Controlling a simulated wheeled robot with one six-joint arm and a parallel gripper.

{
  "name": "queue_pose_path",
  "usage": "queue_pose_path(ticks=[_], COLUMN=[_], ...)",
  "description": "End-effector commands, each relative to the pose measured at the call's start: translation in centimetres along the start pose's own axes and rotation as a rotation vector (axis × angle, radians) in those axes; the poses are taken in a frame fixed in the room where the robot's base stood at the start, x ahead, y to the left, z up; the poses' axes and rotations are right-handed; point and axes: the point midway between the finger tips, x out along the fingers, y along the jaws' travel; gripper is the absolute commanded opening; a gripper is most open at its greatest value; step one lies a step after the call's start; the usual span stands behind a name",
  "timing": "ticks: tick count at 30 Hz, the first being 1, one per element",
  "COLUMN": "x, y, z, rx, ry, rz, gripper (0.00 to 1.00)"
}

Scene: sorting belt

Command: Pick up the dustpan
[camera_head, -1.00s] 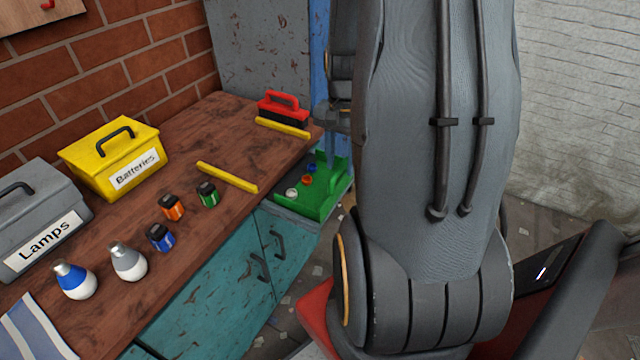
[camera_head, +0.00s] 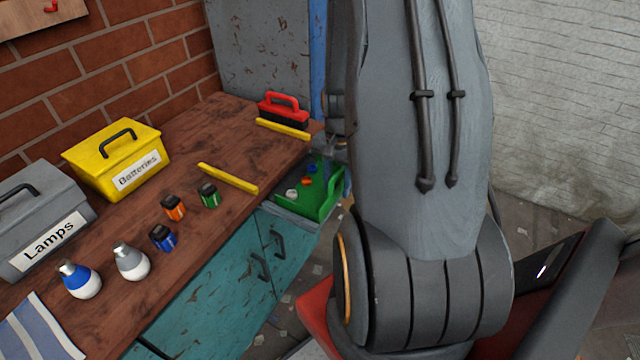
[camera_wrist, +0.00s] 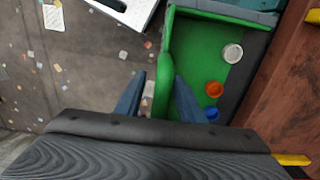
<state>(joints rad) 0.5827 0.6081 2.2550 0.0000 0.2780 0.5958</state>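The green dustpan (camera_head: 326,205) sits in a grey tray-like surface at the right end of the workbench. A white, an orange and a blue cap lie in it. In the wrist view the dustpan (camera_wrist: 200,50) fills the upper right, with its raised green side running down towards my gripper. My gripper (camera_wrist: 158,88) is open and empty. Its two blue-grey fingers appear on either side of that raised green part, with floor showing between the left finger and the green. Whether either finger touches it, I cannot tell. In the head view my arm mostly hides the gripper.
A red-handled brush (camera_head: 283,112) and yellow strips (camera_head: 228,178) lie on the workbench (camera_head: 215,130). Yellow (camera_head: 95,165) and grey (camera_head: 30,225) labelled boxes, batteries and lamps stand further left. A blue post rises behind the dustpan. Littered floor is open beyond the bench end.

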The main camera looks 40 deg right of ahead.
Motion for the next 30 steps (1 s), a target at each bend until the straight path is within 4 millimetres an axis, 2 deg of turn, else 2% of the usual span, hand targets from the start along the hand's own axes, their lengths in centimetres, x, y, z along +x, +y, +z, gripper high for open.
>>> queue_pose_path(ticks=[2,8,20,26,30], x=[0.0,0.0,-0.3,-1.7,-3.3], y=[0.0,0.0,0.0,-0.1,-0.1], z=[0.0,0.0,0.0,-0.1,-0.1], rx=[0.0,0.0,0.0,0.0,0.0], ry=[0.0,0.0,0.0,0.002,0.003], rz=[0.0,0.0,0.0,-0.002,-0.002], gripper=[0.33,0.0,0.0,0.0,0.0])
